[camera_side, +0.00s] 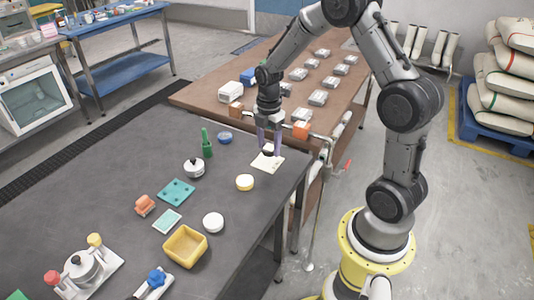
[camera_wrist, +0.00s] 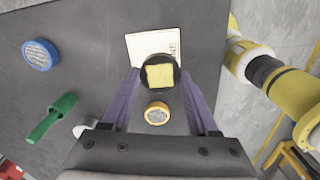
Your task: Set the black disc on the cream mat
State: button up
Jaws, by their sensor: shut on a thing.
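My gripper (camera_side: 268,148) is over the far right part of the dark table. Its purple fingers are shut on the black disc (camera_wrist: 145,84), which has a pale yellow square on its upper face. In the side view the disc (camera_side: 268,153) is small and dark between the fingertips. The cream mat (camera_side: 265,165) lies flat just below it. In the wrist view the mat (camera_wrist: 141,47) shows beyond the disc, with dark lettering at its right edge. The disc overlaps the mat's near part in that view. I cannot tell whether they touch.
The table's right edge (camera_side: 304,175) is near the mat.

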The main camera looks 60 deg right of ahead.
aim_at(267, 147)
jog(key=shift+w+d+f, duration=0.1)
jog(key=shift+w+f, duration=0.2)
jog(key=shift+f, duration=0.1)
jog(key=shift+w+f, duration=0.1)
jog(key=shift+f, duration=1.55)
jog(key=o, duration=1.4)
jog(key=shift+f, duration=0.15)
